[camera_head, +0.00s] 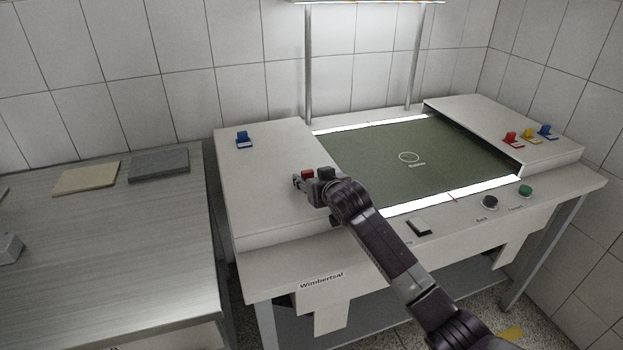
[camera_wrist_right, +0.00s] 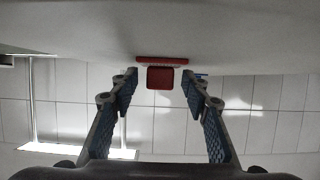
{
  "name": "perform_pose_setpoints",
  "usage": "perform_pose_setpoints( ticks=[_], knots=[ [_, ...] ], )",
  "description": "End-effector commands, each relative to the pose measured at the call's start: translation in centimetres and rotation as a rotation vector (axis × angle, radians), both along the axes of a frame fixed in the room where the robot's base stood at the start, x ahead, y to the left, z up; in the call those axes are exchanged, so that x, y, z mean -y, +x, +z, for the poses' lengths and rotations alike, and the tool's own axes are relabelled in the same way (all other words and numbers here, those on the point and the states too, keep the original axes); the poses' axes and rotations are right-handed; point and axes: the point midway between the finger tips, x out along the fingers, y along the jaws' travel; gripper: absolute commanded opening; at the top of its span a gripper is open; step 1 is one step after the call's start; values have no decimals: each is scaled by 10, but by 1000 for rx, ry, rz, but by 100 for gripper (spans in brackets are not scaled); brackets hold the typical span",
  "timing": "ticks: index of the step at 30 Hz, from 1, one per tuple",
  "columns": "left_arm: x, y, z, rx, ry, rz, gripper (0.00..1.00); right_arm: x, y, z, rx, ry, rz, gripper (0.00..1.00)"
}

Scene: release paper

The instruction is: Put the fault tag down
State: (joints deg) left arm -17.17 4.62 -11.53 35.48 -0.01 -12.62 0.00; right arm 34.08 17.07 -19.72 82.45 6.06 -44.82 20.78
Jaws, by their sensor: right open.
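A red tag (camera_head: 307,173), which I take to be the fault tag, stands on the white left top (camera_head: 265,190) of the inspection table, at my right gripper (camera_head: 311,184). In the right wrist view the red tag (camera_wrist_right: 160,77) sits between the two fingertips of the right gripper (camera_wrist_right: 159,88), with its wider red base against the white surface. The fingers are open, with a gap on each side of the tag. Part of the tag is hidden by the gripper in the head view. My left gripper is not in view.
A blue tag (camera_head: 243,140) stands farther back on the same top. Red (camera_head: 511,138), yellow (camera_head: 528,135) and blue (camera_head: 546,131) tags stand on the right top. The green panel (camera_head: 440,150) between is clear. A grey table (camera_head: 110,250) stands left, with two flat pads.

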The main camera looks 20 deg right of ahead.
Motion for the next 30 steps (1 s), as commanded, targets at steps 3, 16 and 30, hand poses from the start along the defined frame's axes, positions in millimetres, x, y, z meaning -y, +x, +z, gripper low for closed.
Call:
perform_pose_setpoints(
  ticks=[3,16,30],
  knots=[
    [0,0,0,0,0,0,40,0,-2,4,0,0,0,43],
    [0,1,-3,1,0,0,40,2,-61,28,2,0,0,43],
    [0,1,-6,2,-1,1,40,4,-110,49,1,0,0,43]
  ],
)
